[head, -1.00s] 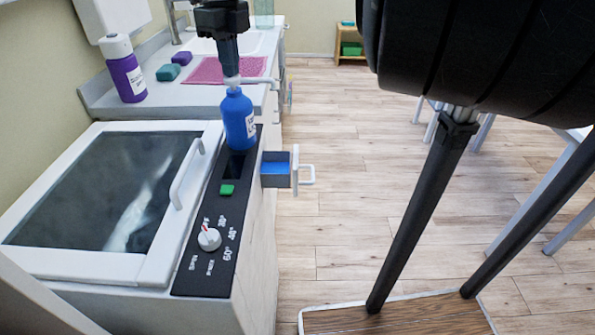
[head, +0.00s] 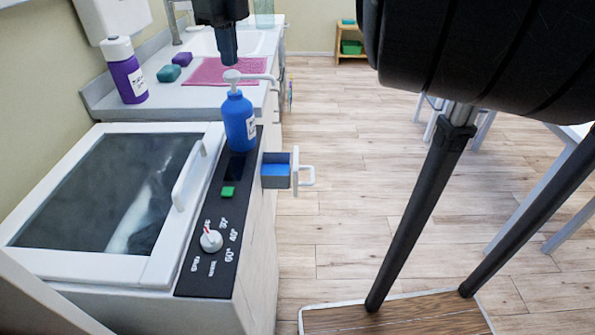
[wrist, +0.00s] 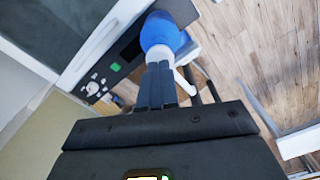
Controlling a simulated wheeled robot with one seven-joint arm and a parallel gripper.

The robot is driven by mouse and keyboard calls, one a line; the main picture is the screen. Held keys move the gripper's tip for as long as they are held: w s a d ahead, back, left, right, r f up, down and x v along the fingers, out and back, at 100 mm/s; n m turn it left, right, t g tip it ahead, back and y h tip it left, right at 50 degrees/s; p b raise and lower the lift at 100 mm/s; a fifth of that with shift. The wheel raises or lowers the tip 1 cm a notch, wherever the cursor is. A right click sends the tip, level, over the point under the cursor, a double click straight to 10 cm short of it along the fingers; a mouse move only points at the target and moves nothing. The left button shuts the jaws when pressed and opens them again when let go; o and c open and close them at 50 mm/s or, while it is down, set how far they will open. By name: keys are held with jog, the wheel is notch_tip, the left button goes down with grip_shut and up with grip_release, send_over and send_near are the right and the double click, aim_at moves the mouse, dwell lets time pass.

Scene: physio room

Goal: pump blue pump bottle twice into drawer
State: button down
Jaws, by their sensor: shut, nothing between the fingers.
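The blue pump bottle (head: 238,122) stands upright on the machine's black control panel, its white pump head (head: 233,77) raised and its spout pointing right. The small grey drawer (head: 295,168) is pulled out of the machine's right side, below and to the right of the bottle, with blue inside it. My gripper (head: 228,62) is shut and empty, fingers pointing down just above the pump head with a small gap. In the wrist view my gripper's fingers (wrist: 160,88) lie in front of the blue bottle (wrist: 160,32) and partly hide the white pump.
The machine's panel (head: 205,265) holds a green button (head: 228,191) and a white dial (head: 211,240).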

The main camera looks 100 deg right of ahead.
aim_at(231, 72)
jog(key=shift+f, duration=0.15)
jog(key=shift+f+b, duration=1.4)
jog(key=shift+b, duration=0.2)
jog(key=shift+r, duration=0.1)
jog(key=shift+r+p, duration=0.75)
jog(key=shift+r, duration=0.7)
